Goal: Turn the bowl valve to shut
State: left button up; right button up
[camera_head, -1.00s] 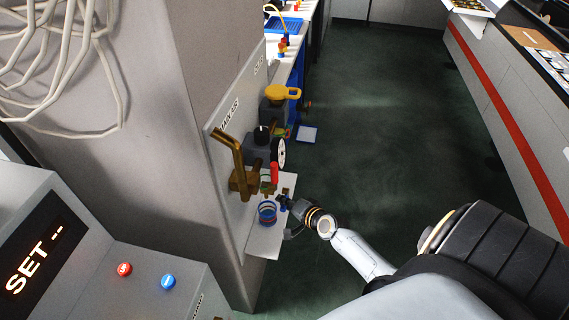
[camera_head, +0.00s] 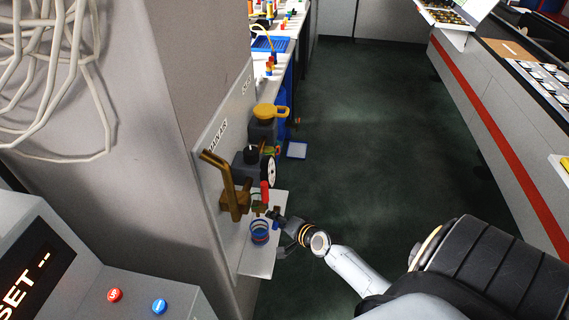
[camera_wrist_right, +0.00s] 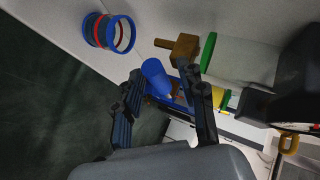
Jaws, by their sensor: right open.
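I cannot tell for sure which part is the bowl valve. My right gripper (camera_head: 276,213) is low beside these fittings. In the right wrist view its fingers (camera_wrist_right: 162,76) are open on either side of a blue cone (camera_wrist_right: 155,76); contact is unclear. A brass block (camera_wrist_right: 183,48) and a green ring (camera_wrist_right: 208,52) are just beyond. My left gripper is out of view.
A blue-rimmed, banded cup (camera_head: 259,232) stands on a pale shelf (camera_head: 262,262) below the fittings, close to my gripper. A console (camera_head: 75,285) is at lower left. The dark floor (camera_head: 370,130) is open to the right.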

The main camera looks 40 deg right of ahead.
jog(key=v, duration=1.1)
jog(key=shift+s+r, duration=0.15)
jog(key=shift+s, duration=0.1)
